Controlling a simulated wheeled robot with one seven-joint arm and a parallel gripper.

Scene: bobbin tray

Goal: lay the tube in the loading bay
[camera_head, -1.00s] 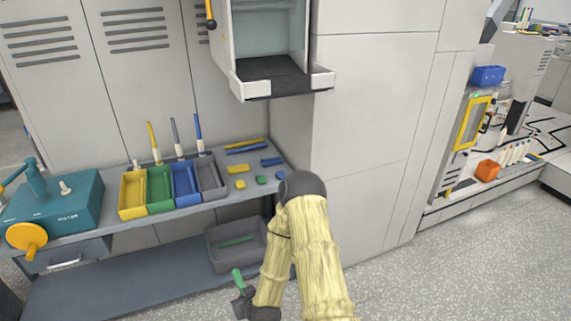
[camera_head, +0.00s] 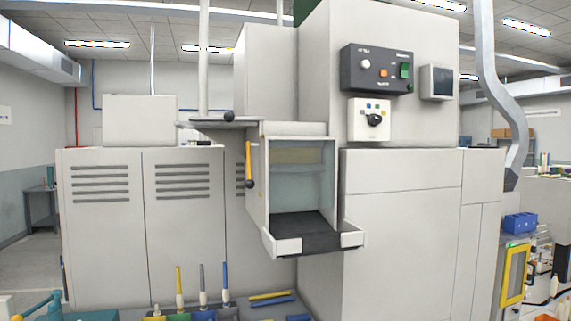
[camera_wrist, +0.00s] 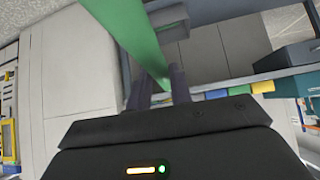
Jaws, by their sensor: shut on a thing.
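In the wrist view my gripper (camera_wrist: 160,92) is shut on a green tube (camera_wrist: 132,32), which slants from the top edge down between the fingers. My gripper and the tube are outside the head view. The loading bay (camera_head: 300,222) shows in the middle of the head view as an open-fronted box on the machine. It has a dark floor, a low pale front lip with a gap in it, and a glass-like back. The bay looks empty.
A yellow-handled lever (camera_head: 249,165) hangs at the bay's left side. A control panel (camera_head: 378,70) and a selector box (camera_head: 369,119) sit above right. Below, upright tools and coloured bins (camera_head: 203,314) stand on the bench. The space in front of the bay is clear.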

